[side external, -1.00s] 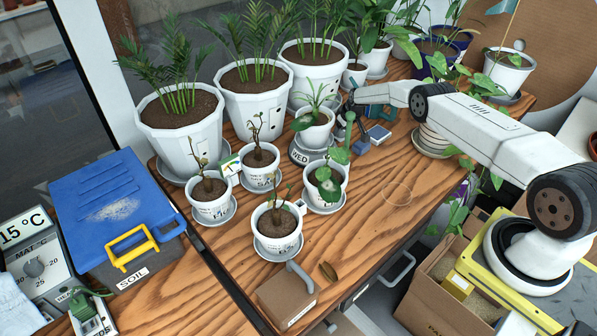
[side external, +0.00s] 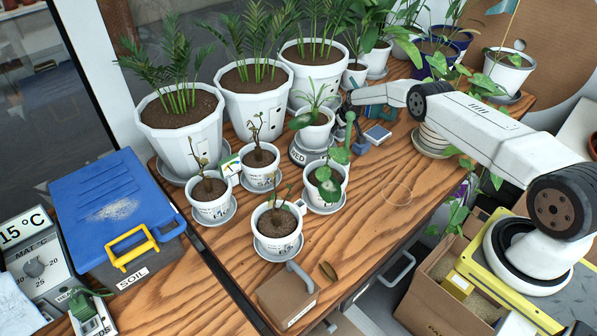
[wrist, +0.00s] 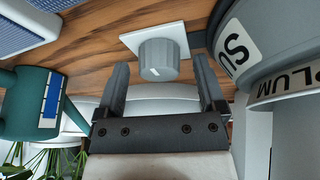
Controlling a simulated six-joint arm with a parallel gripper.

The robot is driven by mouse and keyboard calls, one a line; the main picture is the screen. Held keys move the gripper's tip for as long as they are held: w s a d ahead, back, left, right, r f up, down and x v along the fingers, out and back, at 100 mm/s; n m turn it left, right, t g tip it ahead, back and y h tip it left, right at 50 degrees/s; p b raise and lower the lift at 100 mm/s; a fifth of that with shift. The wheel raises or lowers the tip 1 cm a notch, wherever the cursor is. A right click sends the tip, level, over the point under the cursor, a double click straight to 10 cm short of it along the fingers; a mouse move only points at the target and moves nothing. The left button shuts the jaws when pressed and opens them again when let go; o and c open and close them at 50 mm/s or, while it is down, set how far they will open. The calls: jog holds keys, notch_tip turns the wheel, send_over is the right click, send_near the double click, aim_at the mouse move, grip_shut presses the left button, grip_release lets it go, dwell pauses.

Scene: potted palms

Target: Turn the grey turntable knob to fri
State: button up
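The grey turntable (side external: 298,156) stands mid-table in the side view under a white potted plant (side external: 315,133); its rim label reads WED. In the wrist view, part of its curved grey side (wrist: 228,22) shows at the right with a label starting SU. The grey knob (wrist: 160,60) sits on a white square plate beside the turntable, with a white pointer mark on its face. My gripper (wrist: 161,72) is open and empty, its fingers one to each side of the knob; I cannot tell how far they overlap it. The side view hides the knob and most of my gripper (side external: 344,128).
Small potted cuttings (side external: 275,225) stand in front and left of the turntable. A teal object (wrist: 28,100) is left of my fingers. The table's right front is mostly clear.

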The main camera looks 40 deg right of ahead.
jog(key=shift+r, duration=0.3)
jog(key=v, duration=0.7)
dwell(0.8)
jog(key=shift+s+r, duration=0.15)
jog(key=shift+a, duration=0.1)
jog(key=s+a+r, duration=0.6)
jog(key=s+a, duration=0.2)
jog(key=s, duration=0.2)
jog(key=s+a+r+n+g+y, duration=0.1)
jog(key=s+a+r, duration=0.5)
jog(key=s+a, duration=0.3)
jog(key=s+a+r+n, duration=0.1)
jog(key=s+a+r, duration=0.5)
jog(key=s, duration=0.6)
jog(key=shift+s+a+g, duration=0.3)
jog(key=shift+a+g, duration=0.1)
jog(key=shift+a, duration=1)
jog(key=shift+r, duration=0.15)
